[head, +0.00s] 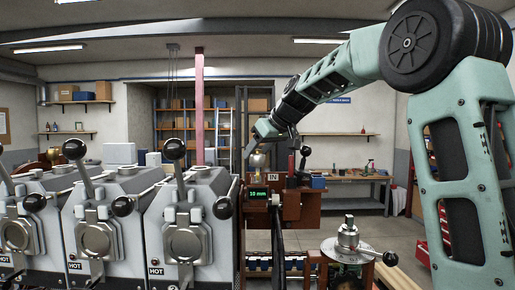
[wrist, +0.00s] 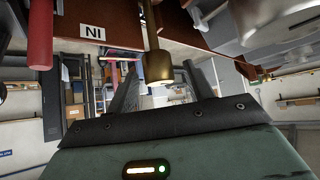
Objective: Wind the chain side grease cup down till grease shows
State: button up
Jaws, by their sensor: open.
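A brass grease cup (head: 257,160) stands on the red-brown housing beside the IN plate in the head view. In the wrist view, which is turned over, the brass cup (wrist: 158,65) hangs from the red-brown housing (wrist: 115,20). My gripper (head: 268,138) is at the cup's upper end in the head view. In the wrist view my gripper (wrist: 161,75) is open, with one dark finger to each side of the cup's line. I cannot tell whether either finger touches it. No grease can be made out.
The IN plate (head: 272,177) and a small display reading 10 mm (head: 257,194) are close by. A black-knobbed lever (head: 305,152) stands just right. Grey roaster units marked HOT (head: 190,235) with knobbed levers fill the left. A round stand (head: 348,248) is at right.

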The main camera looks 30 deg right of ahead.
jog(key=shift+w+f, duration=0.15)
jog(key=c, duration=1)
jog(key=shift+o, duration=0.2)
jog(key=shift+m, duration=0.3)
